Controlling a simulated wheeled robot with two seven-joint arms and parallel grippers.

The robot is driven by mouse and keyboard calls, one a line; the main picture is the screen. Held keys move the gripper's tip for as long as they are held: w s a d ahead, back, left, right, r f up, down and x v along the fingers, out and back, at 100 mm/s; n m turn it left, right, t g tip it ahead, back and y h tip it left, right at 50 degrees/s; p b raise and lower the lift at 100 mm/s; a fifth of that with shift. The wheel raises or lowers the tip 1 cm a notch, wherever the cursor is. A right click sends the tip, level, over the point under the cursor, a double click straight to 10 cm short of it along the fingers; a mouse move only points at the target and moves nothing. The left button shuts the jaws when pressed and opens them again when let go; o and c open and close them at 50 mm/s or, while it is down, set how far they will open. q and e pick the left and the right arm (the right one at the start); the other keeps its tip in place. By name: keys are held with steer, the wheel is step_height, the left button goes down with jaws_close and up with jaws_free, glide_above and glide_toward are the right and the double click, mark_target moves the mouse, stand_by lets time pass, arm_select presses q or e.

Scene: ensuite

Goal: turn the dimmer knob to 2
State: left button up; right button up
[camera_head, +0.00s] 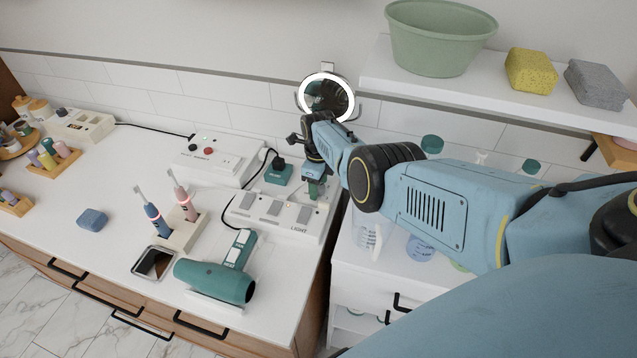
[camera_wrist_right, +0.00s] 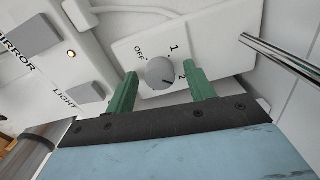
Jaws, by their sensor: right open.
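The dimmer knob (camera_wrist_right: 160,72) is a round grey knob on a white panel (camera_wrist_right: 215,50) marked OFF, 1 and 2, in the right wrist view. A small dark mark on its lower right side seems to face the 2. My right gripper (camera_wrist_right: 163,77) is open, with one green finger on each side of the knob and gaps visible between. I cannot tell how deep the fingertips reach. In the head view my right gripper (camera_head: 316,186) is over the right end of the switch panel and hides the knob. My left gripper is not in view.
The LIGHT and MIRROR switches (camera_wrist_right: 77,95) lie left of the knob. A metal bar (camera_wrist_right: 280,62) runs at the right. A shelf (camera_head: 480,90) holds a green basin (camera_head: 438,40).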

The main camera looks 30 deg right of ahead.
steer(key=shift+r+p, duration=0.4)
steer(key=shift+r, duration=0.15)
step_height(320, 180, up, 5)
steer(key=p, duration=0.3)
steer(key=shift+f, duration=0.2)
step_height(320, 180, up, 8)
steer(key=p, duration=0.1)
steer(key=shift+f+p, duration=0.15)
steer(key=shift+p, duration=0.25)
